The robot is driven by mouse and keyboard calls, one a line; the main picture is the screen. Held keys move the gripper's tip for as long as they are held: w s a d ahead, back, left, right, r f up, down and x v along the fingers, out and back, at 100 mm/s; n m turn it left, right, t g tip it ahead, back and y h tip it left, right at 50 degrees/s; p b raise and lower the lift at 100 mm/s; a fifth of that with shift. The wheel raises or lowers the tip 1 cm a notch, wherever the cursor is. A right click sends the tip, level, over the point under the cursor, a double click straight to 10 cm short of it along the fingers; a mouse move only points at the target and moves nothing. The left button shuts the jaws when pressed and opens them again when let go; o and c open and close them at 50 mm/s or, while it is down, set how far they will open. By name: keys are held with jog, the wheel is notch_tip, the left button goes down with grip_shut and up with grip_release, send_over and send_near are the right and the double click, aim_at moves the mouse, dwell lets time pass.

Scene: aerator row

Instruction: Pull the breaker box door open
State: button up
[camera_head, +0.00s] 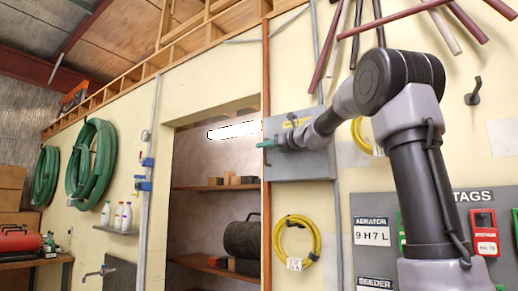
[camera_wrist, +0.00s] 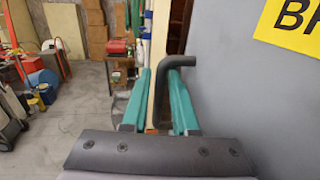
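The breaker box (camera_head: 310,168) is a flat grey box on the cream wall, and its door looks closed in the head view. In the wrist view the grey door face (camera_wrist: 250,95) fills the right side, with part of a yellow label (camera_wrist: 290,20). A dark bent handle (camera_wrist: 162,85) stands out from the door. My gripper (camera_wrist: 158,88) has two teal fingers set apart, one on either side of the handle. The handle is nearer the right finger; a gap shows on the left. My gripper (camera_head: 268,144) shows at the box's left edge, partly hidden by my wrist.
A wooden post (camera_head: 266,230) and an open doorway with shelves (camera_head: 215,187) are left of the box. A yellow hose coil (camera_head: 297,242) hangs below it. A grey tag board (camera_head: 470,200) is behind my arm. Long brown rods (camera_head: 395,18) fan out above.

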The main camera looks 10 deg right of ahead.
jog(key=shift+x, duration=1.6)
grip_shut()
